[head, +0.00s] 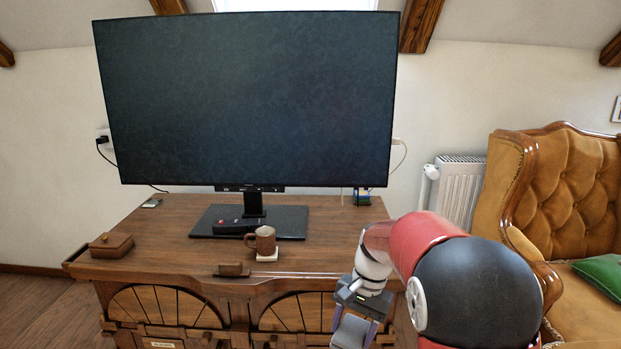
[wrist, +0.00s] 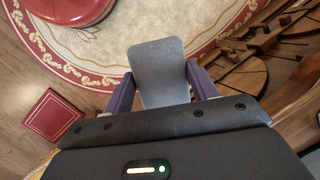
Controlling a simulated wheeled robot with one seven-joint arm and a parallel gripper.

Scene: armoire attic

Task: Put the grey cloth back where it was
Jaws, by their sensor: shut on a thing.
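The grey cloth (wrist: 158,72) is a flat, stiff-looking piece with rounded corners, held between the two purple fingers of my gripper (wrist: 161,82) in the wrist view. It also shows at the bottom of the head view (head: 350,333), partly cut off. My gripper (head: 356,322) is shut on it, in front of the wooden cabinet (head: 170,245) near its right end and below its top. The cloth is clear of the cabinet top. My arm hides part of the cabinet's right side.
A large screen (head: 250,95) stands on the cabinet. A remote (head: 236,226) lies on its base, with a brown mug (head: 265,239) in front. A wooden box (head: 111,246) sits at left. An armchair (head: 575,190) stands at right. A patterned rug (wrist: 108,52) covers the floor.

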